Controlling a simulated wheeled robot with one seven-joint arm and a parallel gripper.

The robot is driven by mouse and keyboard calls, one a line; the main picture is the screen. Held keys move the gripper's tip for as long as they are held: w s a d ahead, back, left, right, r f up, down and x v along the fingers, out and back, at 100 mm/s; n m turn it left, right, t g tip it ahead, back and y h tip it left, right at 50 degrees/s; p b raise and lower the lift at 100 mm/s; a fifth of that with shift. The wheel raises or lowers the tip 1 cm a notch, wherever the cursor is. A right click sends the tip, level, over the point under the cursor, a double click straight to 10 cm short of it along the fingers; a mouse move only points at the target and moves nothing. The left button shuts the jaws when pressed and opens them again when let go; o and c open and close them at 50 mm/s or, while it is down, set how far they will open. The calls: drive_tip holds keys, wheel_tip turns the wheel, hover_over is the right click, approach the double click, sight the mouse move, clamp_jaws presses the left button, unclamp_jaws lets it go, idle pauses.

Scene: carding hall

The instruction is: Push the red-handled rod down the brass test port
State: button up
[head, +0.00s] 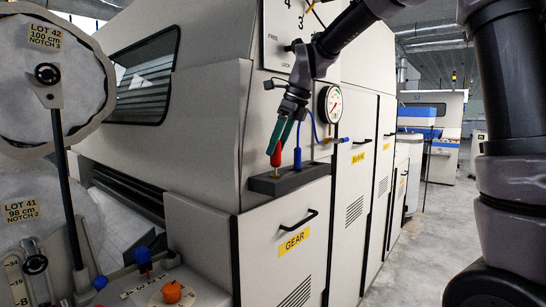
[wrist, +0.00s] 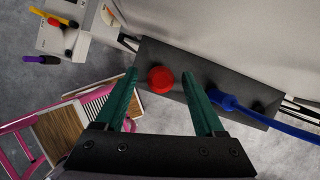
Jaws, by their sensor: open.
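The red-handled rod (head: 276,156) stands upright at the dark block (head: 312,176) on the machine's ledge. A small brass-coloured spot shows just under its handle; the port itself is too small to make out. My gripper (head: 280,140) is above it, pointing down, its green fingers open. In the wrist view the round red handle (wrist: 160,79) lies between the two spread fingertips, nearer the left one, with a gap on each side. I cannot tell how far the rod is down.
A blue plug (head: 297,157) with a blue hose stands right of the red handle; in the wrist view it (wrist: 228,101) is close to the right finger. A pressure gauge (head: 331,104) is on the panel behind. A pink-framed object (wrist: 50,125) is at lower left in the wrist view.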

drive_tip(key=w+v, duration=0.1)
drive_tip(key=v, duration=0.5)
drive_tip(key=shift+s+r, duration=0.2)
drive_tip(key=shift+s, duration=0.3)
drive_tip(key=shift+d, duration=0.1)
drive_tip(key=s+d+f+n+t+h, duration=0.1)
drive_tip(key=s+d+f+n+t, duration=0.1)
drive_tip(key=s+d+n, duration=0.7)
drive_tip(key=s+d+f+n+t+h, duration=0.1)
drive_tip(key=s+d+f+n+t, duration=0.2)
drive_tip(key=s+d+n, duration=0.6)
drive_tip(key=d+f, duration=0.1)
drive_tip(key=d, duration=0.3)
drive_tip(key=shift+s+n, duration=0.2)
drive_tip(key=shift+n, duration=0.1)
